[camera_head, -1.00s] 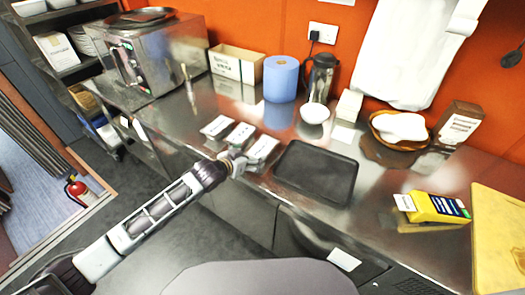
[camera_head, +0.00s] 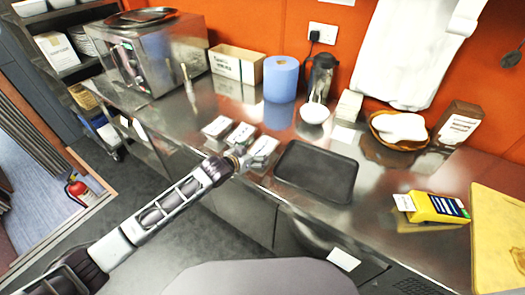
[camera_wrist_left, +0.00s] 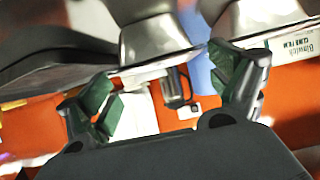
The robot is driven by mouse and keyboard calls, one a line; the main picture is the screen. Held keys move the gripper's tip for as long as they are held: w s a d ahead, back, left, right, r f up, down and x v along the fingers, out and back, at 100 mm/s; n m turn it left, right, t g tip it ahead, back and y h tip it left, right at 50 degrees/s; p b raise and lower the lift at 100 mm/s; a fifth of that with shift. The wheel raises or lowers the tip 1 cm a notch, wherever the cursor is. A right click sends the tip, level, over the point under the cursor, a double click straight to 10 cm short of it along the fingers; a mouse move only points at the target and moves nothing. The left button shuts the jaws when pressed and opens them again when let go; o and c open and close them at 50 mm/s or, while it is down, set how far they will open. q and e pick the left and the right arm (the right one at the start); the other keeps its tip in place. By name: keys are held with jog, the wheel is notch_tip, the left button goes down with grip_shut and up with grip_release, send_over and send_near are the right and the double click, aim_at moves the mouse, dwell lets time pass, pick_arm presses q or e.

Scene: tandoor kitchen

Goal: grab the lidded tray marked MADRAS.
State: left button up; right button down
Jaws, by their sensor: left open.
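Three small foil trays with white lids stand in a row on the steel counter: a left one (camera_head: 217,126), a middle one (camera_head: 240,134) and a right one (camera_head: 264,146). Their labels are too small to read, so I cannot tell which is marked MADRAS. My left gripper (camera_head: 240,156) is at the near left side of the right tray. In the left wrist view its green-padded fingers (camera_wrist_left: 165,92) are spread apart with nothing held. One foil tray (camera_wrist_left: 155,40) shows just beyond the gap, another (camera_wrist_left: 262,18) beyond the right finger. My right gripper is not in view.
A flat black tray (camera_head: 316,172) lies close to the right of the foil trays. A blue paper roll (camera_head: 281,79), a cardboard box (camera_head: 237,64) and a white bowl (camera_head: 315,113) stand behind. A yellow card terminal (camera_head: 436,208) is farther right.

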aim_at(261, 149)
pick_arm(q)
jog(key=shift+x, duration=2.15)
jog(key=shift+r, duration=0.1)
jog(key=shift+c, duration=0.4)
jog(key=c, duration=1)
